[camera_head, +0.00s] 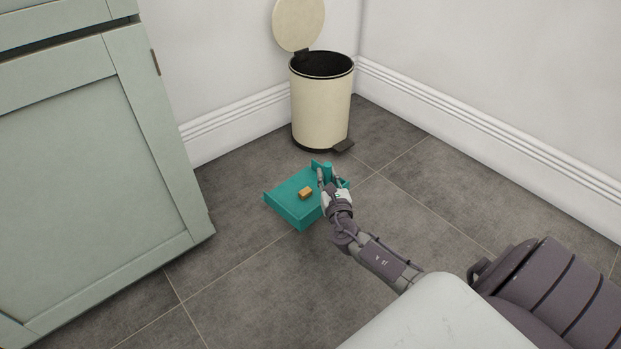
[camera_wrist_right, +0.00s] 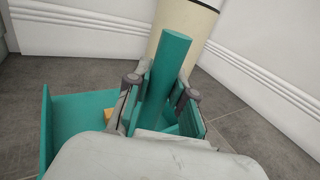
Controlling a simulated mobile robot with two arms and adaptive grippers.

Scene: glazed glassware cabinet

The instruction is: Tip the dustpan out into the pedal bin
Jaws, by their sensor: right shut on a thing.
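The teal dustpan (camera_head: 290,205) is in the middle of the head view, low over or on the floor; I cannot tell which. A small orange block (camera_head: 305,193) lies in its pan. My right gripper (camera_head: 329,182) is shut on the dustpan's handle. The right wrist view shows the teal handle (camera_wrist_right: 168,75) between the fingers and part of the orange block (camera_wrist_right: 108,115) behind a finger. The cream pedal bin (camera_head: 321,108) stands upright behind the dustpan, with its lid (camera_head: 298,24) raised and its dark mouth open. My left gripper is out of view.
A pale green cabinet (camera_head: 90,170) stands at the left. White walls with skirting (camera_head: 480,125) meet in the corner behind the bin. The bin's pedal (camera_head: 343,146) points toward the front right. Grey floor tiles (camera_head: 240,275) are bare around the dustpan.

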